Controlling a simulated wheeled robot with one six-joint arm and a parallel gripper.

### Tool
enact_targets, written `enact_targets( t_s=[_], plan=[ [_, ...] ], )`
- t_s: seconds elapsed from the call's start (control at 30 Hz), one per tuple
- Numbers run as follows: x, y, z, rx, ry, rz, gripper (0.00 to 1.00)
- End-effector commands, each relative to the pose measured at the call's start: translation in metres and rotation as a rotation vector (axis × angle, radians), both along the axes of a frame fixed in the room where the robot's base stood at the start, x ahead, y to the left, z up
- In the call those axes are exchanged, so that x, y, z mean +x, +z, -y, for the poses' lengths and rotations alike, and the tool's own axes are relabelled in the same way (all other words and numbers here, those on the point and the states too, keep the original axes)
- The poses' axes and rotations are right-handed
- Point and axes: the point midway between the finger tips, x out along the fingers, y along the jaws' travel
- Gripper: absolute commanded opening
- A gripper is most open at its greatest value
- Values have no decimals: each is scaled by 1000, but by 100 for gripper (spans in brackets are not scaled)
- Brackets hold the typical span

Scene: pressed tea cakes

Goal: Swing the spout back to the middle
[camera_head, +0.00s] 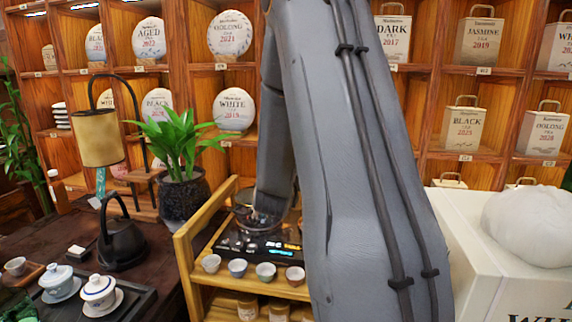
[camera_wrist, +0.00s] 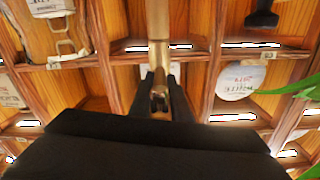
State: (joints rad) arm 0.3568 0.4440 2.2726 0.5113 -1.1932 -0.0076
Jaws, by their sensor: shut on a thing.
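In the wrist view, a brass-coloured spout (camera_wrist: 158,30) runs down from the top edge of the picture to between the fingers of my gripper (camera_wrist: 160,85). The two dark fingers are shut on it, one on each side. Its lower end shows as a rounded metal piece between them. In the head view my grey arm fills the middle, and I cannot make out the spout or my fingertips there. Which way the spout points relative to the middle cannot be told.
A wooden cart (camera_head: 190,262) with a black tea station (camera_head: 232,238) and small cups (camera_head: 238,268) stands left of my arm. A potted plant (camera_head: 183,190), a black kettle (camera_head: 120,240) and a lamp (camera_head: 98,137) stand farther left. A white box (camera_head: 470,250) is at right. Shelves line the back.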

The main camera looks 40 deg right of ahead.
Motion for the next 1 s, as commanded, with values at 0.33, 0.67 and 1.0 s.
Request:
enact_targets(
  t_s=[0.33,0.67,1.0],
  plan=[
    [1,3,1,-4,-2,6,18],
    [1,2,-1,-2,1,3,35],
    [-20,1,-26,-1,4,3,35]
  ],
)
